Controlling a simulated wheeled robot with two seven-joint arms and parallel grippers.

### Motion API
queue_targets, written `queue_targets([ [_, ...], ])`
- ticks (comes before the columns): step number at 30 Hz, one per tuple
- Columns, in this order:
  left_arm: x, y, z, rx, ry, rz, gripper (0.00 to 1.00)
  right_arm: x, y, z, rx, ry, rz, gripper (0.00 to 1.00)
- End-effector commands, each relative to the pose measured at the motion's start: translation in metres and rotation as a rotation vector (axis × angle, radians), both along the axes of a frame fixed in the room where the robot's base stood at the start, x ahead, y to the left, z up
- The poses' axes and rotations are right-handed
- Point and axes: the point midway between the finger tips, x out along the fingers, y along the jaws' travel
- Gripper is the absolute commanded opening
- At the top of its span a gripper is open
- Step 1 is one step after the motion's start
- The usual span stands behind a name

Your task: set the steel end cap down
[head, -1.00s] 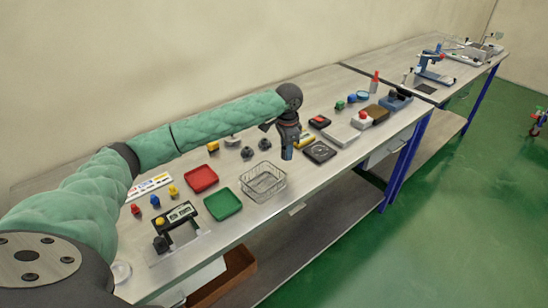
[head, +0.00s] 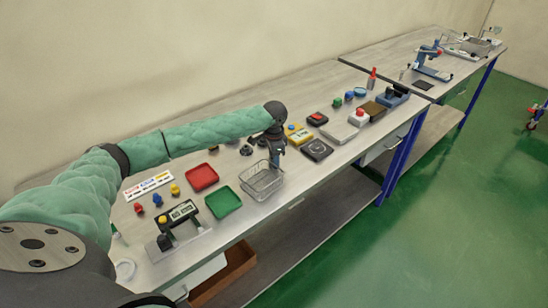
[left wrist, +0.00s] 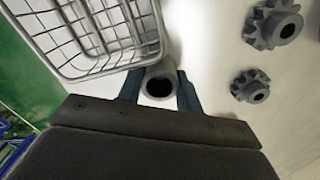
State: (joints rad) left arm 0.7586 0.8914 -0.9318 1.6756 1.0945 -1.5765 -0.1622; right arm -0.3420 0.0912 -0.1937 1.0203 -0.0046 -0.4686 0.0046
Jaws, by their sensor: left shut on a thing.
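My left gripper (head: 276,163) is just beside the wire basket (head: 262,187), at its back right side in the head view. In the left wrist view my left gripper (left wrist: 158,88) is shut on the steel end cap (left wrist: 158,74), a grey ring-shaped piece with a dark hole, held between the two blue-grey fingers. The basket (left wrist: 95,68) fills the upper left there, its rim close to the cap. I cannot tell whether the cap touches the basket or the table. In the head view the cap is too small to make out. My right gripper is not in view.
Two dark gears (left wrist: 272,24) lie on the bench to the right in the left wrist view. Red (head: 202,177) and green (head: 223,202) trays stand left of the basket. A black scale (head: 317,149) and a yellow meter (head: 299,135) are to the right.

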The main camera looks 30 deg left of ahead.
Motion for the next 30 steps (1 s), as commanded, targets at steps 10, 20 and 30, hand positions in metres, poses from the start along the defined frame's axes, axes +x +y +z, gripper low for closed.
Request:
queue_targets([
  [10,0.0,0.0,-0.002,0.0,0.0,0.0,0.44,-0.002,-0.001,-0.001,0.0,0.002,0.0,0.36],
  [20,0.001,0.0,0.003,-0.001,-0.002,0.0,0.44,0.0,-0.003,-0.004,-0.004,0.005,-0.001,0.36],
  [30,0.001,0.0,0.047,-0.001,-0.004,0.001,0.44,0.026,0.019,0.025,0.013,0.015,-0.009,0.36],
])
